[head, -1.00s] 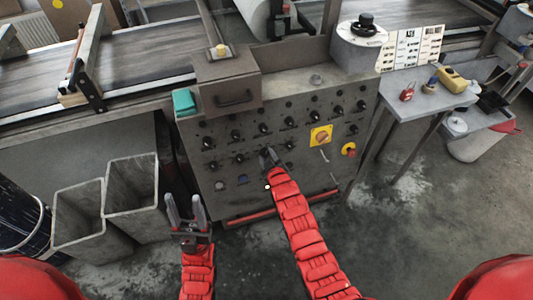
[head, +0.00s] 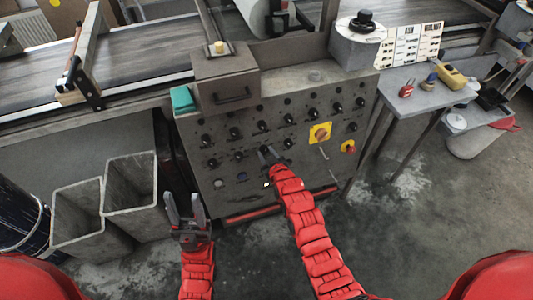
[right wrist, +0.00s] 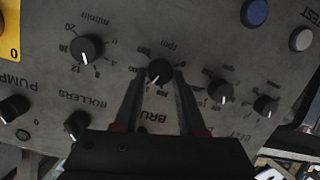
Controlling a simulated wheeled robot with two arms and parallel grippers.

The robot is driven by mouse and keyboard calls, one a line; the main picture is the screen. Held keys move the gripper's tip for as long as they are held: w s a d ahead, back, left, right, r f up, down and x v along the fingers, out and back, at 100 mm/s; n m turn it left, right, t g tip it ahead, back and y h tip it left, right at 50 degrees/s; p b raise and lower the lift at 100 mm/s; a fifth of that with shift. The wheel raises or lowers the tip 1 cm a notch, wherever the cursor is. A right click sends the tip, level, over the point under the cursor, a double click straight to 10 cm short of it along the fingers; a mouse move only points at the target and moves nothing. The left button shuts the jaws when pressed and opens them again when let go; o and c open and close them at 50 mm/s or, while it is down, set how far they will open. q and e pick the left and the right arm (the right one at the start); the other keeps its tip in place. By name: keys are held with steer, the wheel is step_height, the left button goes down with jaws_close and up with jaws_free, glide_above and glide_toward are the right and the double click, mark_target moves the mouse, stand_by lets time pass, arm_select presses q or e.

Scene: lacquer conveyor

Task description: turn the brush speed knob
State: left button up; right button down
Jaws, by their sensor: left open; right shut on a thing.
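The brush speed knob (right wrist: 160,71) is a small round black knob with a white pointer line, and a partly hidden label starting "BRU" shows beside it in the right wrist view. My right gripper (right wrist: 157,82) has its two fingers on either side of this knob and is shut on it. In the head view my right gripper (head: 269,155) reaches the lower middle of the grey control panel (head: 290,190) and hides the knob. My left gripper (head: 185,209) is open and empty, low in front of the panel's left side.
Two grey bins (head: 133,182) stand left. A side table (head: 425,96) holds a padlock.

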steer(key=shift+c, duration=2.4)
jaws_free()
steer(key=b+v, duration=0.2)
steer(key=v, duration=1.5)
steer(key=shift+s, duration=0.2)
